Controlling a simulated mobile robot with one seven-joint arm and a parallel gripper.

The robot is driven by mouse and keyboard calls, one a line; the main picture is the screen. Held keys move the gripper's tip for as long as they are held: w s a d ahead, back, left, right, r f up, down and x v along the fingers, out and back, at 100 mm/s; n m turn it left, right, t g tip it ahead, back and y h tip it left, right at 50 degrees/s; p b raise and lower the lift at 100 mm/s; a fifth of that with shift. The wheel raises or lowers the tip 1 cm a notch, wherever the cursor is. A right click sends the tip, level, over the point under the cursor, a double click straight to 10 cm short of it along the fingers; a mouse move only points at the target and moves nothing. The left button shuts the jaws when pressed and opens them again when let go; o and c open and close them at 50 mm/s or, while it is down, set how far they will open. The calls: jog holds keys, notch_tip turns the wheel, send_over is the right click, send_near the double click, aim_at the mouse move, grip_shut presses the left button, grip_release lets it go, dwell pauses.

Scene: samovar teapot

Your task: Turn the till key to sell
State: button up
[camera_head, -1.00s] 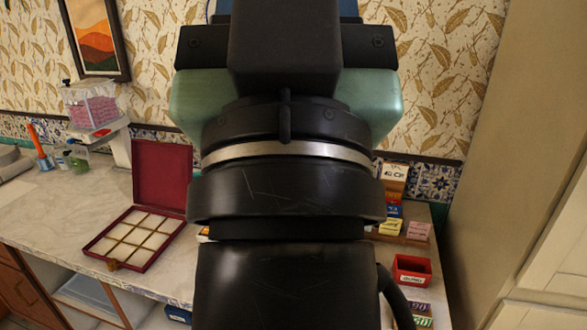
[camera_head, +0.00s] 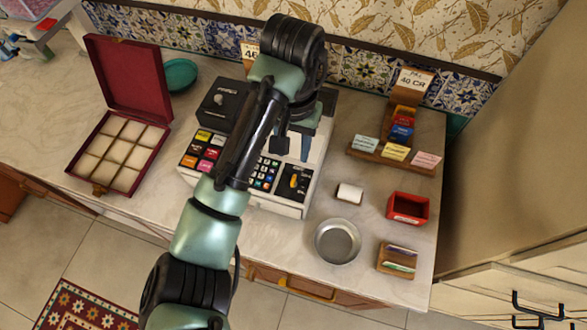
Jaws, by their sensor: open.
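The till (camera_head: 287,206) is a pale cash register on the marble counter, with coloured buttons on its left and a dark number pad in the middle. A small yellow-orange key (camera_head: 294,182) sits on a dark panel at its right front. The markings around the key are too small to read. My gripper (camera_head: 295,148) points down over the right part of the till, just behind the key in the picture. Its dark fingers are apart and appear empty. My arm hides the middle of the till.
An open red compartment box (camera_head: 106,181) stands left. To the right are a metal bowl (camera_head: 337,242), a white roll (camera_head: 350,194), a red bin (camera_head: 407,209), a wooden card holder (camera_head: 397,261) and a stepped ticket rack (camera_head: 391,157). Bare counter lies between these.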

aim_at(294, 179)
notch_tip(294, 179, down, 10)
jog(key=b, duration=0.6)
jog(key=shift+d+r, duration=0.1)
jog(key=shift+f+p, duration=0.35)
jog(key=shift+f, duration=0.6)
jog(key=shift+c, duration=0.2)
grip_shut()
